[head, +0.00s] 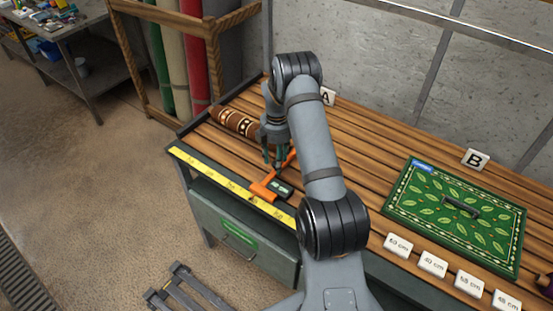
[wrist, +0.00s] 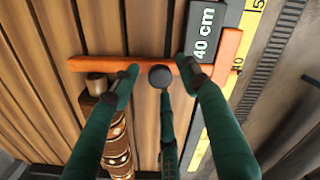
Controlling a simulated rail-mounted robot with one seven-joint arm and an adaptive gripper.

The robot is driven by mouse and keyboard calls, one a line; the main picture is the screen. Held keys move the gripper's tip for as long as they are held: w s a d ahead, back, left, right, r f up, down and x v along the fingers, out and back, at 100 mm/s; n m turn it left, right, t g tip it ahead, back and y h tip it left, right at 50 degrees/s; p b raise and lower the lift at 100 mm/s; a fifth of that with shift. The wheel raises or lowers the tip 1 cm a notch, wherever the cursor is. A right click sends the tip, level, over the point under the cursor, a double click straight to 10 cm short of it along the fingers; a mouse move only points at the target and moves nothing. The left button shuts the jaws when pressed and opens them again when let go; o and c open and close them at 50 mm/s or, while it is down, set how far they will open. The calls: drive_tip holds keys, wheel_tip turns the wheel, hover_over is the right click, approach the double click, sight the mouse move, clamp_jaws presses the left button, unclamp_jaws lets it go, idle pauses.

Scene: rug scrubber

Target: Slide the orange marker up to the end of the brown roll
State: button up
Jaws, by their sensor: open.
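The orange marker (head: 263,191) is T-shaped and lies across the front of the slatted bench, its crossbar over the yellow ruler (head: 215,178). In the wrist view its long bar (wrist: 110,68) runs left to right across the fingertips. The brown patterned roll (head: 238,123) lies farther back; in the wrist view the roll (wrist: 118,150) has its narrow core end close below the bar, and I cannot tell if they touch. My gripper (head: 277,163) is open, green fingers pointing down at the bar; the fingertips (wrist: 160,74) are at its edge. Part of the marker is hidden by my arm.
A dark "40 cm" block (wrist: 205,35) stands beside the marker's crossbar. A green leaf-patterned rug panel (head: 455,215) with a handle lies at right, near several white cm labels (head: 433,263). Wooden rack with rolls (head: 175,55) stands at back left. Bare slats lie between.

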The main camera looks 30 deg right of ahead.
wheel_tip(320, 180, up, 12)
idle(0.5)
drive_tip(key=shift+f, duration=0.1)
wheel_tip(320, 180, down, 12)
drive_tip(key=shift+r, duration=0.2)
drive_tip(key=shift+s+d+r+p, duration=0.1)
drive_tip(key=shift+s+p, duration=0.1)
drive_tip(key=shift+p, duration=0.4)
drive_tip(key=shift+s+d, duration=0.1)
drive_tip(key=shift+s, duration=0.05)
drive_tip(key=shift+s+d+r+b, duration=0.15)
drive_tip(key=shift+s+r+b, duration=0.2)
drive_tip(key=shift+r, duration=0.2)
drive_tip(key=shift+w, duration=0.25)
drive_tip(key=shift+s, duration=0.1)
